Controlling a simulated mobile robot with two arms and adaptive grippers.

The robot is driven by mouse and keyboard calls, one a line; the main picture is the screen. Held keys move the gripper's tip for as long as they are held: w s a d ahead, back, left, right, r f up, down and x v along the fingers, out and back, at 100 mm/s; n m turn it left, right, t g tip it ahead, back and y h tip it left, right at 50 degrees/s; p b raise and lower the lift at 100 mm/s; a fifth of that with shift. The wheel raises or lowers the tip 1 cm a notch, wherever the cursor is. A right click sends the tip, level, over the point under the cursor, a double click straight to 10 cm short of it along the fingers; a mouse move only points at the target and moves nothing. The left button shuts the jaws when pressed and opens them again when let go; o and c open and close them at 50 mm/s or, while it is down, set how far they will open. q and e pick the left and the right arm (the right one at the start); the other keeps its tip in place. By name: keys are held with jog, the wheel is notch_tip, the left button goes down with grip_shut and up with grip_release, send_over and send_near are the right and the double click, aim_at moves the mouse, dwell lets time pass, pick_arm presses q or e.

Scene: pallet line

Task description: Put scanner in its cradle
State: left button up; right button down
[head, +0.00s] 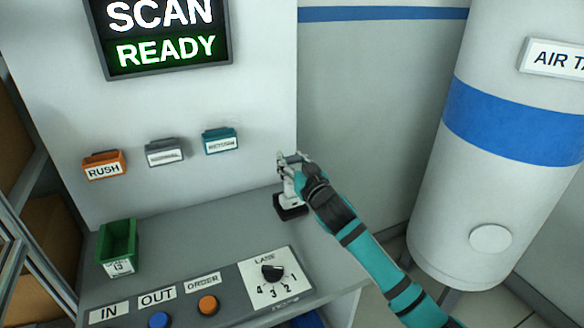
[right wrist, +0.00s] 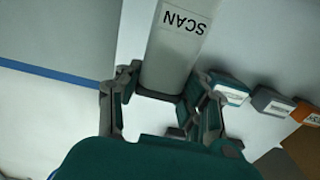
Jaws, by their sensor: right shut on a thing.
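The scanner is white with a "SCAN" label, and in the right wrist view the scanner (right wrist: 180,45) extends up from between my fingers. In the head view the scanner (head: 289,188) is upright and partly hidden by my right gripper (head: 292,163). The gripper is shut on it; the fingers also show in the right wrist view (right wrist: 160,97). The black cradle (head: 291,211) stands near the counter's right end, directly below the scanner. The scanner's lower end meets or overlaps the cradle in the picture; I cannot tell whether it is seated. My left gripper is not in view.
The grey counter (head: 215,235) has a green bin (head: 118,245) at left and a lane dial panel (head: 274,278) in front. Orange, grey and teal label holders (head: 220,141) hang on the wall. A large white tank (head: 490,150) stands at right.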

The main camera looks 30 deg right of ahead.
jog(key=shift+w+d+f, duration=0.1)
jog(key=shift+w+d, duration=0.25)
jog(key=shift+w, duration=0.3)
notch_tip(320, 180, down, 3)
jog(key=shift+p, duration=0.35)
jog(key=shift+f, duration=0.2)
jog(key=shift+f, duration=0.2)
jog(key=c, duration=0.8)
grip_release()
